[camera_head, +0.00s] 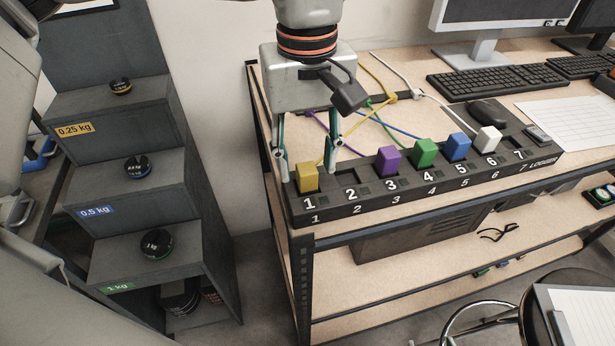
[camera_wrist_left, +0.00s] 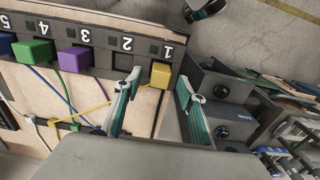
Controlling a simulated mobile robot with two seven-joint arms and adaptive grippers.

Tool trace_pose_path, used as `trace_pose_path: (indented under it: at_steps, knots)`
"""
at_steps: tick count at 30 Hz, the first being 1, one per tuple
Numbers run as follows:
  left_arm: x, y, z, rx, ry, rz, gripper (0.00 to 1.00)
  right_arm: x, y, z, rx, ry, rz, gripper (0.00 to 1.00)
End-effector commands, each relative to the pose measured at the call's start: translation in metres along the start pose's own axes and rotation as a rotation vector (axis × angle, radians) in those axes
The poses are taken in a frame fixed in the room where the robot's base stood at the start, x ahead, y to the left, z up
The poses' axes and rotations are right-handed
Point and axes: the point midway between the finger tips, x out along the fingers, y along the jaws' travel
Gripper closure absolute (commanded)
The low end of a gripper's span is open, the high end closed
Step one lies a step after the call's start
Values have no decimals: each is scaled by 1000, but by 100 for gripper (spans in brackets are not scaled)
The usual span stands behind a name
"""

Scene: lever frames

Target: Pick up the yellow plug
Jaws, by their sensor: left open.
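The yellow plug (camera_head: 308,179) stands in slot 1 at the left end of the dark logger strip (camera_head: 340,211), with a yellow cable running behind it. It also shows in the left wrist view (camera_wrist_left: 160,74). My left gripper (camera_head: 306,170) points down at the plug, open and empty. One finger shows on each side of the plug, and the wrist view also shows it between the fingertips (camera_wrist_left: 158,82). I cannot tell whether the fingertips are low enough to flank it or if either touches it. My right gripper is not in view.
Purple (camera_head: 387,160), green (camera_head: 425,153), blue (camera_head: 457,147) and white (camera_head: 488,140) plugs stand in the strip to the right. Slot 2 (camera_head: 352,194) is empty. Crossing cables lie behind. A dark stepped stand with weights (camera_head: 137,166) is left of the table.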

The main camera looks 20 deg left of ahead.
Motion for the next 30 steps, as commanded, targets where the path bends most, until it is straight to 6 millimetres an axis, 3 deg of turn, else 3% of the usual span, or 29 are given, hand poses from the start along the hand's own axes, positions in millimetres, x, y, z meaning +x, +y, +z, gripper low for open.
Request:
trace_pose_path:
  at_steps: [4, 11, 12, 16, 17, 30]
  knots:
    - [23, -1, 1, 0, -3, -2, 60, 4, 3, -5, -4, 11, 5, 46]
    - [26, 0, 0, -1, -1, 1, 60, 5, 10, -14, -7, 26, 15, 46]
    - [25, 0, 0, -1, -1, 1, 62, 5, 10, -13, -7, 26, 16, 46]
    - [25, 0, 0, -1, -1, 1, 96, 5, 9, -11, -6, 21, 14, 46]
    - [25, 0, 0, 0, -1, 1, 100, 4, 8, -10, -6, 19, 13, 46]
    - [20, 0, 0, 0, 0, 2, 100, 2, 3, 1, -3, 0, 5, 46]
